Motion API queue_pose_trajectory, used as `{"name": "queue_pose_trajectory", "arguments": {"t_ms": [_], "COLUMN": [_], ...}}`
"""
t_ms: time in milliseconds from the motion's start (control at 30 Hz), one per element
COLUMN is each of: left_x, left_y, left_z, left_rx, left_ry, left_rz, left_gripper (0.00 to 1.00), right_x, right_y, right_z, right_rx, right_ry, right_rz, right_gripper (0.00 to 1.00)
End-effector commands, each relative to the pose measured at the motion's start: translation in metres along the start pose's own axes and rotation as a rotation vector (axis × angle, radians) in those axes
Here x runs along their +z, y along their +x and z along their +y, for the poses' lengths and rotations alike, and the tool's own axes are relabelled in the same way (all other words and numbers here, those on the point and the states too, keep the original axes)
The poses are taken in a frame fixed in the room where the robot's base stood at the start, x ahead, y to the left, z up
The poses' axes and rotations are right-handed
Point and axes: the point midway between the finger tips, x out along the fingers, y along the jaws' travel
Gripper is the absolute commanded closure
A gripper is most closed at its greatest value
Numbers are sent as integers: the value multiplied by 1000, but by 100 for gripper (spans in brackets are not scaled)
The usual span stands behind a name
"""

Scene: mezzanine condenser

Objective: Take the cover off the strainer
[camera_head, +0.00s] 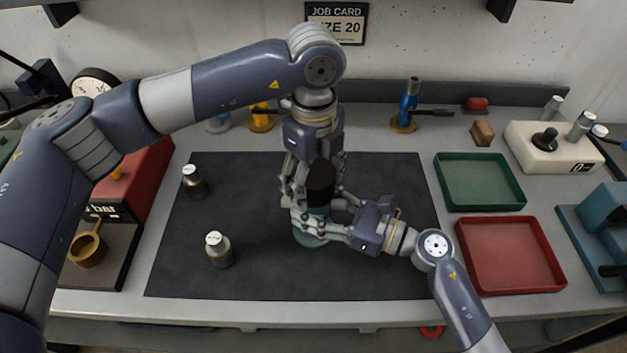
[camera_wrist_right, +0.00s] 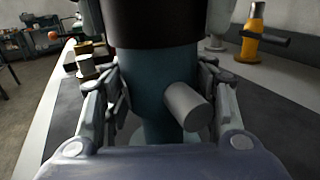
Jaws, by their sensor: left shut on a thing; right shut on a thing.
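The strainer stands upright on the dark mat in the middle of the bench. Its teal body (camera_wrist_right: 150,85) has a grey side stub (camera_wrist_right: 187,106), and its black cover (camera_head: 321,178) sits on top; the cover also fills the top of the right wrist view (camera_wrist_right: 152,22). My left gripper (camera_head: 317,186) comes down from above and is shut on the cover, its fingers around the sides. My right gripper (camera_head: 318,226) reaches in from the right, below the left one, shut on the body. The fingers hide much of the strainer, and any gap under the cover cannot be told.
Two small metal-capped bottles (camera_head: 219,250) (camera_head: 194,181) stand on the mat (camera_head: 180,275) at left. A green tray (camera_head: 480,181) and a red tray (camera_head: 510,255) lie empty at right. Blue (camera_head: 408,104) and yellow valve-like pieces (camera_head: 262,119) stand behind. The front mat is clear.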

Motion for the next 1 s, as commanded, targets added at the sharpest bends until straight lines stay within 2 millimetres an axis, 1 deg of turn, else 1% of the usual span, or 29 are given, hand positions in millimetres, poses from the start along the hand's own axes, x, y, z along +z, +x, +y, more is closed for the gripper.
{"name": "queue_pose_trajectory", "arguments": {"t_ms": [300, 700, 767, 1000], "left_x": [0, 0, 0, 0], "left_y": [-11, -14, -18, -47], "left_z": [0, 0, 0, 0], "left_rx": [0, 0, -1, -2], "left_ry": [0, 0, 0, -1], "left_rz": [-1, -1, -1, -1], "left_gripper": [64, 64, 64, 64], "right_x": [0, 0, 0, 0], "right_y": [0, 0, 0, 0], "right_z": [-1, 0, -1, -1], "right_rx": [-1, -1, -1, -2], "right_ry": [0, 0, 0, 0], "right_rz": [0, 0, 0, 0], "right_gripper": [100, 100, 100, 100]}}
